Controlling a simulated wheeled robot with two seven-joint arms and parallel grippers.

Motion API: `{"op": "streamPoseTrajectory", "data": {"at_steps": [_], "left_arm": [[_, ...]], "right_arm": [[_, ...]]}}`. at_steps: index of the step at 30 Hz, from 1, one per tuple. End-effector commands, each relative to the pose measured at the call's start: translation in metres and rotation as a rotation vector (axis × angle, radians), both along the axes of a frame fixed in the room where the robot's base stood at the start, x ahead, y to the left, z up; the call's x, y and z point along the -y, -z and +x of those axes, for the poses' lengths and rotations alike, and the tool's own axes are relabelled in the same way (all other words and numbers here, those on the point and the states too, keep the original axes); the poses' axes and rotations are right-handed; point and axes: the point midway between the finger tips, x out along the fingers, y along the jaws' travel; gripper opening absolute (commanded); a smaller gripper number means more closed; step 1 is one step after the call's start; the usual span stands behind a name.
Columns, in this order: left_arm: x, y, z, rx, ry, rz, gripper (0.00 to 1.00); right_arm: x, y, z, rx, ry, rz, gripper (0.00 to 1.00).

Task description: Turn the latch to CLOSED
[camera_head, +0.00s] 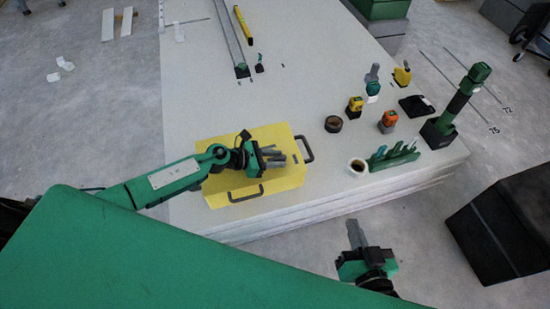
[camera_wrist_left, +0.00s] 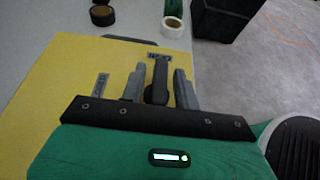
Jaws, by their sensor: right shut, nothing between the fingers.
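The yellow panel box (camera_head: 262,186) lies on the white stack's near edge; its top also fills much of the left wrist view (camera_wrist_left: 60,75). My left gripper (camera_head: 275,160) is over the box top. In the left wrist view its grey fingers (camera_wrist_left: 158,88) stand apart, with the dark latch handle (camera_wrist_left: 157,78) between them. The handle points towards a small grey label (camera_wrist_left: 160,58); another label (camera_wrist_left: 101,84) is to the left. I cannot read either label surely. Contact between fingers and handle cannot be told. My right gripper (camera_head: 356,235) is shut and empty, off the stack's near side.
Black handles (camera_head: 304,149) stick out from the box sides. To its right stand a black ring (camera_head: 333,124), a white roll (camera_head: 358,166), a green rack (camera_head: 393,158) and a green-black tool (camera_head: 457,103). A black crate (camera_head: 505,222) is on the floor at right.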

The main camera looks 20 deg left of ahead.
Motion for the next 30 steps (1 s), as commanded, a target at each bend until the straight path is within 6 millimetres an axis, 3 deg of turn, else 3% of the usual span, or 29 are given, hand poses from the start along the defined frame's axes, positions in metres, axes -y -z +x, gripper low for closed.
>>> {"op": "streamPoseTrajectory", "data": {"at_steps": [1, 4, 5, 13, 16, 23, 30], "left_arm": [[0.0, 0.0, 0.0, 0.0, 0.0, 0.0, 0.21], [0.0, 0.0, 0.0, 0.0, 0.0, 0.0, 0.01], [0.0, 0.0, 0.0, 0.0, 0.0, 0.0, 0.0], [0.0, -0.001, 0.0, 0.0, -0.008, 0.0, 0.0], [0.0, -0.001, -0.001, -0.001, -0.02, -0.001, 0.0], [0.0, -0.003, -0.001, -0.001, -0.078, -0.001, 0.0], [0.001, -0.004, -0.001, -0.002, -0.171, -0.002, 0.0]], "right_arm": [[0.0, 0.0, 0.0, 0.001, 0.0, 0.0, 0.0], [0.0, -0.001, 0.0, 0.001, 0.0, 0.0, 0.0], [0.0, -0.001, 0.0, 0.001, 0.0, 0.0, 0.0], [0.0, -0.001, 0.0, -0.011, -0.003, -0.003, 0.0], [-0.003, 0.012, -0.011, -0.081, -0.022, -0.025, 0.0], [0.015, 0.014, -0.008, -0.204, -0.014, -0.109, 0.0], [0.047, 0.017, -0.015, -0.412, 0.006, -0.232, 0.0]]}}
